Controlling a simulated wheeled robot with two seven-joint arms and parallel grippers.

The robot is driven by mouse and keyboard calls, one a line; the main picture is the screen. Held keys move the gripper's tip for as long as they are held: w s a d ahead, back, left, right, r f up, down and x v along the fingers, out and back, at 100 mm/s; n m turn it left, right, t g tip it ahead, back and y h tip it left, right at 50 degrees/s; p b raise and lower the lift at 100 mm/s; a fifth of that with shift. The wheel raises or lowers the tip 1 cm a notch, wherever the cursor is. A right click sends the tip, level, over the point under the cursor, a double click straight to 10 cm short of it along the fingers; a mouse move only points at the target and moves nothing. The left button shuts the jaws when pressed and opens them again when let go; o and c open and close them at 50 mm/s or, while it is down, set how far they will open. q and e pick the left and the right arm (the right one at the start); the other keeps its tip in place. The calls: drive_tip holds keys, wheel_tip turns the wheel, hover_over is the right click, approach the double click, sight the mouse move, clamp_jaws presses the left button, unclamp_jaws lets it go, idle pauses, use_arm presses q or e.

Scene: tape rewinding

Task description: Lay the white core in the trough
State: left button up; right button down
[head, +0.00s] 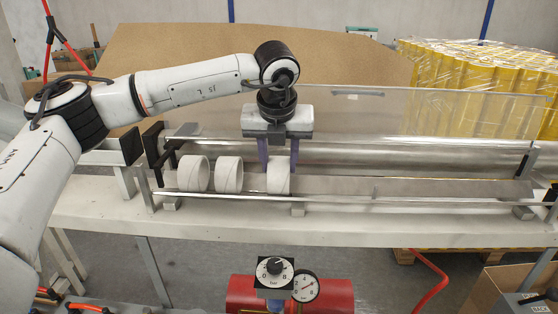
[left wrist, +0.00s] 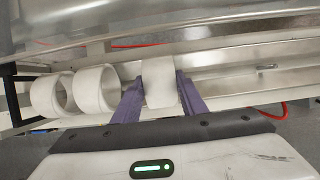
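A white core (head: 279,177), a short ring, is at the right end of a row of three in the metal trough (head: 430,188). Its lower edge is about level with the other two cores. My left gripper (head: 279,164) reaches down over it from behind, with one purple finger at each end of the core. The fingers fit closely against it and look shut on it. In the left wrist view the core (left wrist: 159,84) shows between the two fingers. My right gripper is not in view.
Two more white cores (head: 193,174) (head: 229,174) stand to the left in the trough. The trough is empty to the right. A clear panel (head: 430,112) rises behind it. A dial and gauge (head: 305,287) stand in front, and yellow rolls (head: 480,85) are stacked at the back right.

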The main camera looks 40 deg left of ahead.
use_arm(q)
drive_tip(key=o, duration=0.4)
drive_tip(key=shift+o, duration=0.2)
drive_tip(key=shift+r, duration=0.1)
drive_tip(key=v, duration=1)
drive_tip(key=shift+b, duration=0.35)
